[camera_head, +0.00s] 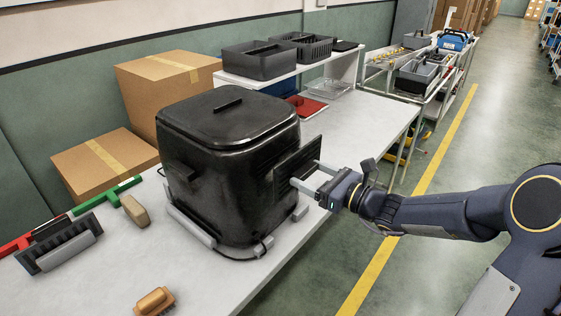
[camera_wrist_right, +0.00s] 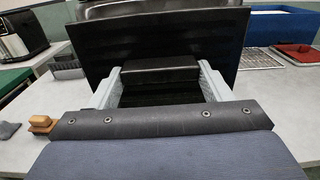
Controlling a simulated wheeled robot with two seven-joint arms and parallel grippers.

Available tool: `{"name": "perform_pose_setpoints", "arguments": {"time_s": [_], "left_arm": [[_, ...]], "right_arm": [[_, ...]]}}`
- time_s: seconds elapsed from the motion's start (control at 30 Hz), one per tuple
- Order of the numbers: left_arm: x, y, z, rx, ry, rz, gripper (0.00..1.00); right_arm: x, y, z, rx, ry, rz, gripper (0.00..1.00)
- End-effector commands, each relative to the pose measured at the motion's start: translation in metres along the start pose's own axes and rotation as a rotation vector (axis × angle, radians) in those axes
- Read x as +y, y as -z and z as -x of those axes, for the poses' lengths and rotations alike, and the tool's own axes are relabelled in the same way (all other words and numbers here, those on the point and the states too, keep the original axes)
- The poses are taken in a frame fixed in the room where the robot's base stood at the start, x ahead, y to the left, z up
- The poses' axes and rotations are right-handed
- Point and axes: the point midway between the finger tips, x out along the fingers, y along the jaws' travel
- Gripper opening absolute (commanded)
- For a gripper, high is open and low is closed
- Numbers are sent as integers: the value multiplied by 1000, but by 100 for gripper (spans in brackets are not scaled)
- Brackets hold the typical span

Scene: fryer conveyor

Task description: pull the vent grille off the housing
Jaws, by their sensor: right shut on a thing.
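The black housing (camera_head: 225,150), a rounded fryer body with a lid, stands upright on the table in a low grey frame. The vent grille (camera_head: 287,160) is a flat black panel at the housing's right side. Its edge stands out from that side; whether any part still touches is unclear. My right gripper (camera_head: 306,178) reaches in from the right, its pale fingers shut on the grille. In the right wrist view the grille (camera_wrist_right: 92,48) fills the upper middle, with a black block (camera_wrist_right: 160,68) between the fingers. My left gripper is not in view.
Cardboard boxes (camera_head: 170,85) stand behind the housing. A white shelf (camera_head: 345,67) with black bins (camera_head: 260,60) is at the back. Brushes (camera_head: 60,243) and a wooden-handled brush (camera_head: 155,301) lie at left and front. The table right of the housing is mostly clear.

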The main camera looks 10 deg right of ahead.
Motion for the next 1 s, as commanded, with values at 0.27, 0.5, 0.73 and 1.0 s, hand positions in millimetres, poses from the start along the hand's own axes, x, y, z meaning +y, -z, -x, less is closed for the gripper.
{"name": "perform_pose_setpoints", "arguments": {"time_s": [0.27, 0.5, 0.73, 1.0], "left_arm": [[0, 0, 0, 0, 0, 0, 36], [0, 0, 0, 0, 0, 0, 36], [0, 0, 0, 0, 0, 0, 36], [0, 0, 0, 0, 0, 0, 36]], "right_arm": [[0, 0, 1, -1, 0, 0, 40], [0, 0, 16, 0, 2, 0, 40], [0, 0, 30, -1, 0, 0, 40], [0, 1, 30, 0, -1, -1, 40]]}}
